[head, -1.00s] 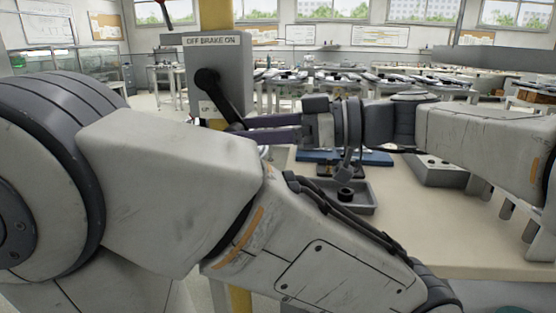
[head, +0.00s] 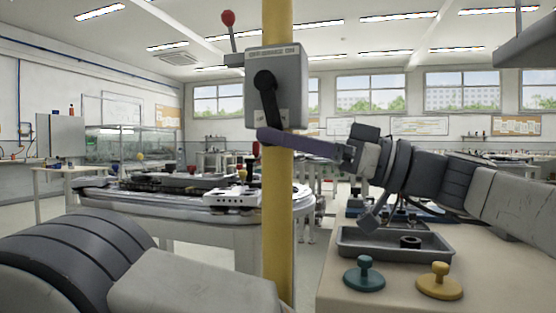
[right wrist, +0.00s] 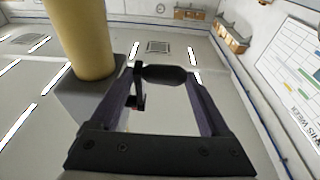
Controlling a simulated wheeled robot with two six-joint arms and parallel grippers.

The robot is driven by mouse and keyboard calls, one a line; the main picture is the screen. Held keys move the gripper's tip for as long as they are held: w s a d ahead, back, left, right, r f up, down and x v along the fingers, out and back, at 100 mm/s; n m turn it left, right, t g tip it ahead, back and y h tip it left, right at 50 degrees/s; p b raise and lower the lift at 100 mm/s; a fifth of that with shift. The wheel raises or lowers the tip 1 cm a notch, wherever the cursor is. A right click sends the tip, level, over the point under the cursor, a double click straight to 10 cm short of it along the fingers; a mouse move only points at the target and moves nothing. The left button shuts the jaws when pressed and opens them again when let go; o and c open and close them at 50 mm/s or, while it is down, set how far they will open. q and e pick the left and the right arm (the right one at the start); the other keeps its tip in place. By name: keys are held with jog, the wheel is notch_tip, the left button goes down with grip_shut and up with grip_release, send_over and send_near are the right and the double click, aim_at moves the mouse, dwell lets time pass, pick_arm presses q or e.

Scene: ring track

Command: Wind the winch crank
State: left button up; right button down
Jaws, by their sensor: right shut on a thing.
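The grey winch box (head: 278,85) is fixed to a yellow post (head: 278,220) in the head view. Its black crank (head: 268,100) hangs nearly straight down from the hub, its lower end slightly to the right. A brake lever with a red ball (head: 228,18) stands up at the box's upper left. My right gripper (head: 268,135) reaches in from the right, its purple fingers at the crank's lower end. In the right wrist view, the black crank handle (right wrist: 165,76) lies between the fingertips, which are shut on it. My left gripper is out of view; part of my left arm fills the lower left.
A bench at right holds a grey tray (head: 395,245) with a dark ring (head: 410,242), a teal knobbed piece (head: 364,275) and a yellow one (head: 439,281). A table with track parts (head: 190,200) stands behind the post. Open floor shows at left.

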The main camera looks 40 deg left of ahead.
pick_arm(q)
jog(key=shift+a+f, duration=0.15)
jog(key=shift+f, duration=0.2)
pick_arm(e)
jog(key=shift+s+f, duration=0.25)
jog(key=shift+s, duration=0.15)
jog(key=shift+c, duration=0.2)
grip_release()
jog(key=shift+r, duration=0.15)
jog(key=shift+w, duration=0.1)
jog(key=shift+d, duration=0.1)
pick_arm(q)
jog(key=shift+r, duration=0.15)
pick_arm(e)
jog(key=v, duration=1)
jog(key=shift+w, duration=0.15)
jog(key=shift+d, duration=0.1)
